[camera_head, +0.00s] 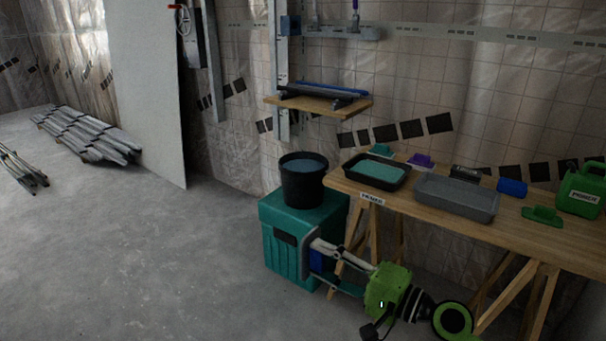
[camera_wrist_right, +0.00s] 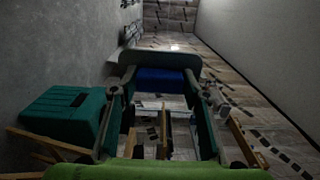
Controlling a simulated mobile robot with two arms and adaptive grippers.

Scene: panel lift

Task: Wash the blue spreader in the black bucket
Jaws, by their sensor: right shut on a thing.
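The black bucket (camera_head: 303,192) stands upright on a teal box (camera_head: 281,247) and holds bluish water. My right gripper (camera_head: 318,262) is shut on the blue spreader (camera_head: 316,261). In the head view they show in front of the teal box, lower in the picture than the bucket and apart from it. The spreader (camera_wrist_right: 160,80) also shows in the right wrist view between the fingertips, its blue part in the jaws and a dark grey plate beyond. My fingers partly hide it in the head view. My left gripper is not in view.
A wooden trestle table (camera_head: 425,217) at the right bears a black tray of teal liquid (camera_head: 377,172), a grey tray (camera_head: 456,197), smaller tools and a green canister (camera_head: 581,190). A wall shelf (camera_head: 318,104) hangs behind the bucket. Open floor (camera_head: 130,240) lies at the left.

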